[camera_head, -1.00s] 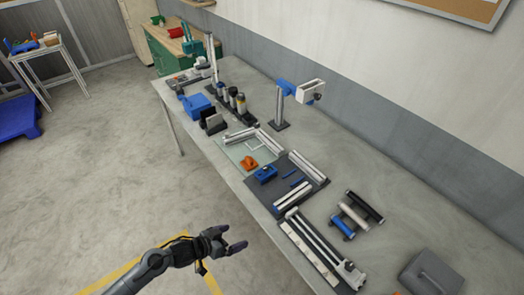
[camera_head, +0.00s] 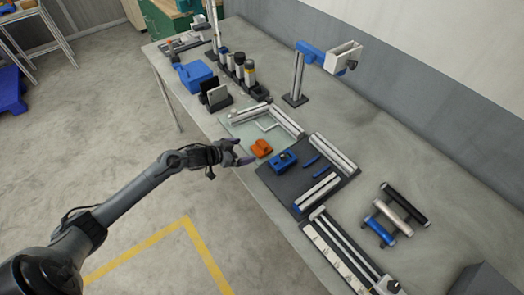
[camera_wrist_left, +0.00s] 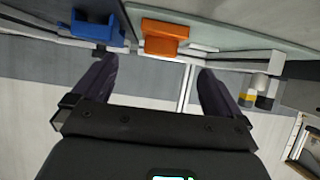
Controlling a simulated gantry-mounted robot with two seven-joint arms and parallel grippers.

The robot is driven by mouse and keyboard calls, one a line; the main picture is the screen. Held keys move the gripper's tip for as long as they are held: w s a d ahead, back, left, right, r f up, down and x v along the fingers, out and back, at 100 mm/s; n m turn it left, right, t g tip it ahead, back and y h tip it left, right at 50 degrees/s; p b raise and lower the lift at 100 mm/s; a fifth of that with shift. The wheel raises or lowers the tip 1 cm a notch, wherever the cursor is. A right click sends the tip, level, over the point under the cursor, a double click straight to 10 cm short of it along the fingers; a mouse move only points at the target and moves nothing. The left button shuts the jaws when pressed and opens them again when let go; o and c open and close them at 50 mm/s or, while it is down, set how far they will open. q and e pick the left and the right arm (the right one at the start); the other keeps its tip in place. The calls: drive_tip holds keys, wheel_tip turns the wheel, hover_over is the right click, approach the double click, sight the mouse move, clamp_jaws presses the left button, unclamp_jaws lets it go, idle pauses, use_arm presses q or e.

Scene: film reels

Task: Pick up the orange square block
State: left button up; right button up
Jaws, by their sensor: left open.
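The orange block (camera_head: 261,149) lies on a pale glass-like plate (camera_head: 240,132) near the front edge of the long table. In the left wrist view the orange block (camera_wrist_left: 164,37) shows ahead of the space between the fingers, apart from them. My left gripper (camera_head: 247,154) is open and empty, close to the left of the block at the table's edge. Its two fingers also show in the left wrist view (camera_wrist_left: 155,75). My right gripper is in neither view now.
A blue block (camera_head: 284,160) sits right of the orange one, on a dark mat (camera_head: 292,183) with silver rails. A silver rail (camera_head: 287,121) lies behind the orange block. A post with a blue arm (camera_head: 312,52) stands farther back. Open floor (camera_head: 130,150) lies left of the table.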

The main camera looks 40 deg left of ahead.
sight(259, 145)
use_arm(q)
drive_tip(key=x, duration=0.2)
drive_tip(key=b+x, duration=0.1)
drive_tip(key=x, duration=0.2)
drive_tip(key=shift+w, duration=0.45)
drive_tip(key=shift+b+x, duration=0.4)
drive_tip(key=shift+x, duration=2)
drive_tip(key=shift+w+r, duration=0.1)
drive_tip(key=c, duration=1.1)
drive_tip(key=shift+c, duration=0.7)
drive_tip(key=shift+r, duration=0.25)
